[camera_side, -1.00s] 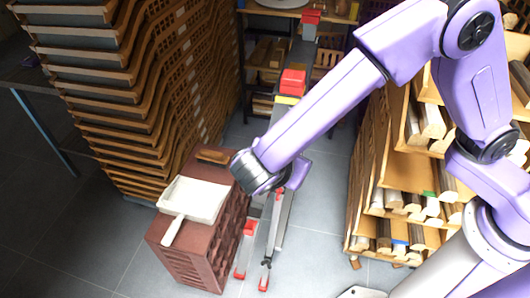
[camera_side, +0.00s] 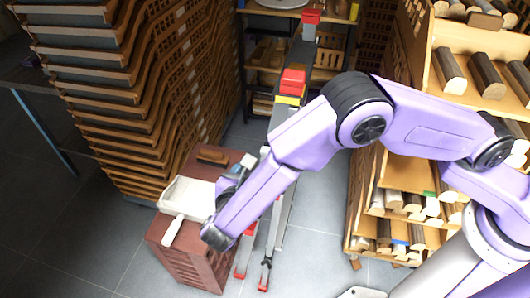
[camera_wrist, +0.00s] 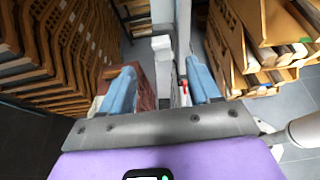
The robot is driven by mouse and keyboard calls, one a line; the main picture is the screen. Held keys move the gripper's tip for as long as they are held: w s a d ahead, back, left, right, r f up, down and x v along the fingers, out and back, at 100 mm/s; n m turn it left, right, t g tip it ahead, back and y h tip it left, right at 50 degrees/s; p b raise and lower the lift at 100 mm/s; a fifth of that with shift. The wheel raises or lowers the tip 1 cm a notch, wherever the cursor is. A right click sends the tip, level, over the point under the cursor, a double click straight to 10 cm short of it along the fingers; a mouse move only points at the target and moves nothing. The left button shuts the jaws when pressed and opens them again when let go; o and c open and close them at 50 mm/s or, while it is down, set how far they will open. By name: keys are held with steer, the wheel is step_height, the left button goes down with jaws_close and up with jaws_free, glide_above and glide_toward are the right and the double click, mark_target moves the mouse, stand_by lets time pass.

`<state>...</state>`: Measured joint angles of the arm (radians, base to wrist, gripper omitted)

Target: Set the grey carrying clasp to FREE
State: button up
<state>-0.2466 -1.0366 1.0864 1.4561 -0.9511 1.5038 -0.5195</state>
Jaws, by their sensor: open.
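A folded grey dolly with red and yellow parts (camera_side: 291,90) stands upright in the middle of the side view. Its grey frame (camera_wrist: 184,25) runs between my fingers in the wrist view. A pale grey block (camera_wrist: 162,48) sits on or beside this frame; I cannot tell whether it is the carrying clasp, nor read any setting. My gripper (camera_side: 242,168) is beside the dolly's middle, over the right edge of the brown crate. In the wrist view my gripper (camera_wrist: 162,82) has its two blue fingers wide apart with nothing clamped. My forearm hides part of the lower dolly.
A brown crate (camera_side: 182,262) carries a white dustpan (camera_side: 197,196) and a brown brush (camera_side: 213,155), close left of my gripper. Tall stacked wooden trays (camera_side: 130,110) stand at left. A wooden rack of bars (camera_side: 400,175) stands at right. Grey floor is free between.

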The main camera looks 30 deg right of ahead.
mark_target(267, 151)
steer(key=x, duration=1)
steer(key=shift+w+d+f, duration=0.1)
steer(key=shift+d, duration=0.05)
steer(key=c, duration=1.1)
steer(key=shift+o, duration=0.3)
steer(key=shift+s+a+f+t+h, duration=0.35)
steer(key=shift+s+f+t+h, duration=0.05)
steer(key=shift+t+h, duration=0.35)
steer(key=shift+s+a+f+t+h, duration=0.35)
steer(key=shift+s+a+t+h, duration=0.05)
steer(key=shift+t+h, duration=0.35)
steer(key=shift+s+a+f+t+h, duration=0.2)
steer(key=shift+f+t+h, duration=0.2)
steer(key=shift+t+h, duration=0.25)
steer(key=shift+s+a+f+t+h, duration=0.25)
steer(key=shift+f+t+h, duration=0.1)
steer(key=shift+t+h, duration=0.3)
